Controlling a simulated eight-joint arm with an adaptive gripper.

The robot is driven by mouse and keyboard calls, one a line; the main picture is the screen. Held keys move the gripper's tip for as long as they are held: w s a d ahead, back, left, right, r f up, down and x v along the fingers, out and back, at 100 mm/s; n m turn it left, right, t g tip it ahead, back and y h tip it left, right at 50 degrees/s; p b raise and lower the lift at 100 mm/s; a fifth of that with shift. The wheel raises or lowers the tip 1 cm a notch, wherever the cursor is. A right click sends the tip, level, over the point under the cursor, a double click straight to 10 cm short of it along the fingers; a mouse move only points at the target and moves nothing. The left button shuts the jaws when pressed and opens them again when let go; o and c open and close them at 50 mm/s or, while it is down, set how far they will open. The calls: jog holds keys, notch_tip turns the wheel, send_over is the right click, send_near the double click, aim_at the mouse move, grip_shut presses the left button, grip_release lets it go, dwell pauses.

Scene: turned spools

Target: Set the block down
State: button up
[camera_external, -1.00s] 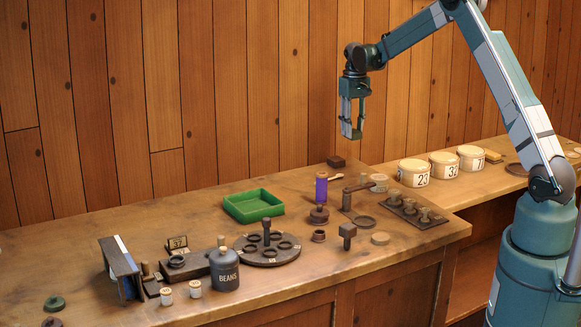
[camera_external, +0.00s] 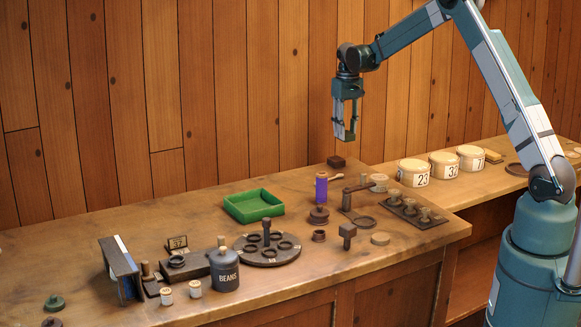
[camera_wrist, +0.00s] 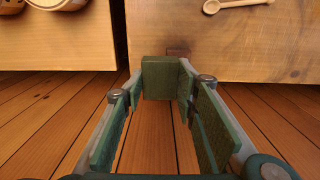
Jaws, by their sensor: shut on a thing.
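My gripper (camera_external: 346,130) is high above the back of the workbench, in front of the plank wall. In the wrist view its two fingers (camera_wrist: 160,95) are shut on a green block (camera_wrist: 161,78), held at the fingertips. In the external view the block (camera_external: 344,136) shows as a small green piece at the lower end of the fingers, clear of the bench. Part of the block is hidden by the fingers.
Numbered tubs (camera_external: 413,179) stand at right. The bench's left back is clear.

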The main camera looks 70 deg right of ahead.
jog(key=w+a, duration=0.4)
jog(key=a, duration=0.5)
jog(key=w+a, duration=0.4)
jog(key=a, duration=0.6)
jog(key=w+a, duration=0.4)
jog(key=a, duration=0.6)
jog(key=shift+w+r+p, duration=0.15)
jog(key=shift+w+p, duration=0.25)
jog(key=shift+p, duration=0.05)
jog(key=shift+f, duration=3.15)
jog(key=shift+f, duration=0.1)
jog(key=shift+f, duration=1.8)
jog(key=shift+f, duration=0.1)
